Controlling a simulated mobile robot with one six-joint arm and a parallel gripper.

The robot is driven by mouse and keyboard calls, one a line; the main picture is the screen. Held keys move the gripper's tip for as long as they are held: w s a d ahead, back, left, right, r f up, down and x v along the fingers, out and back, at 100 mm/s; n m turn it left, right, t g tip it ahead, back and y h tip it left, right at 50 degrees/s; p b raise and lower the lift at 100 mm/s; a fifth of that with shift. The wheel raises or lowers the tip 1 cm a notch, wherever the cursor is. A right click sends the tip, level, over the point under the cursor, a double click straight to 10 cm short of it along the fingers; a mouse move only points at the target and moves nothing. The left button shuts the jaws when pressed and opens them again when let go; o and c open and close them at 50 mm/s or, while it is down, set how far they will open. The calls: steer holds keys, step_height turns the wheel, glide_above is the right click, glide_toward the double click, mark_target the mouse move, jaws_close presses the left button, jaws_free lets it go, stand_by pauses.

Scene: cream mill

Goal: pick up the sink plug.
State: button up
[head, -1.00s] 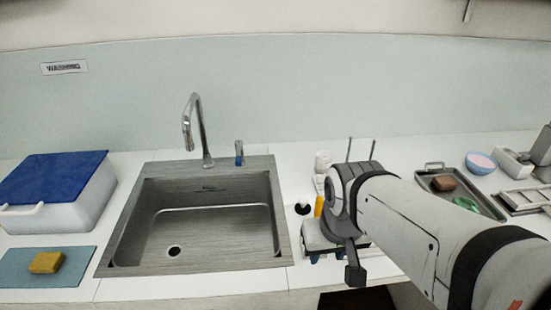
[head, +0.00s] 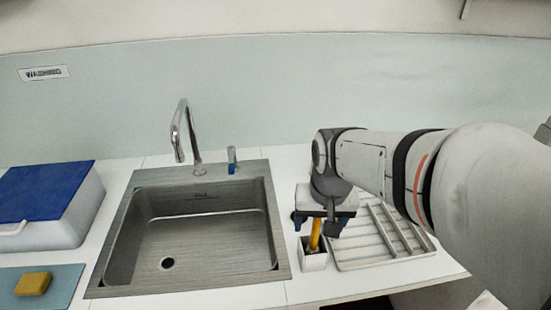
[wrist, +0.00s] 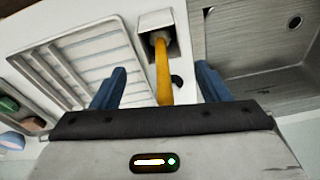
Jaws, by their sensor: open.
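A small dark round thing, seemingly the sink plug (wrist: 176,81), lies on the white counter between the sink and the rack in the wrist view. It is next to a yellow handle and between my two fingers in the picture. In the head view my arm hides it. My gripper (wrist: 160,78) is open with its blue fingers apart and nothing held. In the head view my gripper (head: 315,224) hangs over the counter strip right of the sink (head: 200,278). The sink's drain hole (head: 166,263) is uncovered.
The yellow handle (head: 315,234) stands in a white holder (head: 313,262) close to my fingers. A ribbed drying rack (head: 375,247) is to the right. The faucet (head: 182,130) rises behind the sink. A blue-lidded box (head: 45,190) and a yellow sponge (head: 34,283) are at left.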

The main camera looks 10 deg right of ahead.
steer(key=w+f+m+p, duration=0.1)
steer(key=w, duration=0.4)
steer(key=w+f+m+g+p, duration=0.1)
steer(key=w+f+m+p, duration=0.1)
steer(key=w, duration=0.3)
steer(key=w+f+m+g+p, duration=0.1)
steer(key=w+m, duration=0.1)
steer(key=w, duration=0.3)
steer(key=shift+w+f, duration=0.2)
steer(key=shift+f, duration=0.1)
steer(key=shift+w+f+p, duration=0.1)
steer(key=shift+f+p, duration=0.2)
steer(key=shift+f, duration=0.05)
step_height(320, 180, down, 7)
steer(key=shift+f+p, duration=0.2)
steer(key=shift+p, duration=0.65)
steer(key=shift+c, duration=0.4)
steer(key=c, duration=0.9)
